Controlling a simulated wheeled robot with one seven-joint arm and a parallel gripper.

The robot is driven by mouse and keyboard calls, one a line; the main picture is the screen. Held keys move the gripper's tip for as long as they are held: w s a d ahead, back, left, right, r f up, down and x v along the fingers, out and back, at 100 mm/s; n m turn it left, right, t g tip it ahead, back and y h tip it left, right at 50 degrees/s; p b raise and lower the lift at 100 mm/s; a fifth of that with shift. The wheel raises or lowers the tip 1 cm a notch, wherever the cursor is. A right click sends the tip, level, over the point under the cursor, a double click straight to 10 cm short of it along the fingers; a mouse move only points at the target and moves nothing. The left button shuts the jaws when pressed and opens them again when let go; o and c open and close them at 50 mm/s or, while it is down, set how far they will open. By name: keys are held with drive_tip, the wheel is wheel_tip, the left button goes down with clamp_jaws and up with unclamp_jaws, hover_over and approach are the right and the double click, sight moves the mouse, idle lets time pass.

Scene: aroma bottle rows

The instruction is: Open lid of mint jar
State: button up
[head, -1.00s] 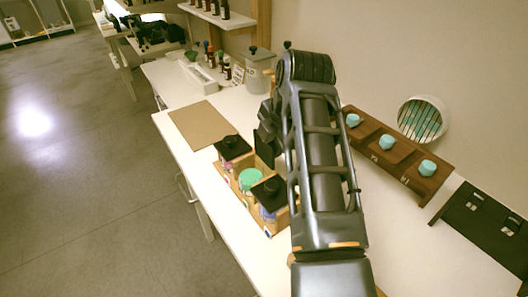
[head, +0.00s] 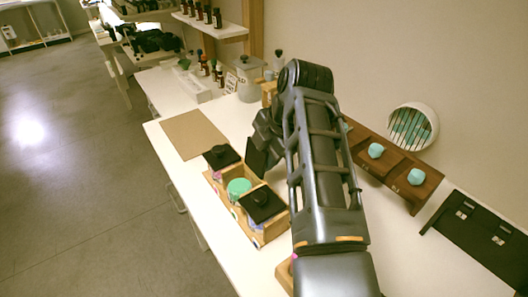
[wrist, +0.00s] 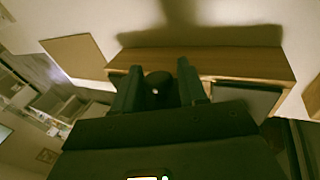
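The mint jar shows a bare green round top (head: 239,188), with no black lid on it, in the middle of a wooden rack (head: 257,236). Black square lids with knobs sit on the jars on either side, the far lid (head: 221,157) and the near lid (head: 262,204). My gripper (head: 264,152) is to the right of the rack, partly hidden by my forearm. In the wrist view a black round knob (wrist: 158,82) sits between its two fingers, apparently a lid's knob. The rest of that lid is hard to separate from the dark gripper.
A brown mat (head: 193,134) lies beyond the rack. A wooden stand (head: 405,188) with turquoise pieces is at the wall on the right, with a black stand (head: 480,228) nearer. Small bottles and a jar (head: 248,82) stand at the back. White table is clear on the right.

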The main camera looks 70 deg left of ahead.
drive_tip(key=shift+o, duration=1)
drive_tip(key=shift+r, duration=0.1)
drive_tip(key=b+v, duration=0.1)
drive_tip(key=v, duration=0.6)
drive_tip(key=shift+r, duration=0.3)
drive_tip(key=shift+w+d, duration=0.1)
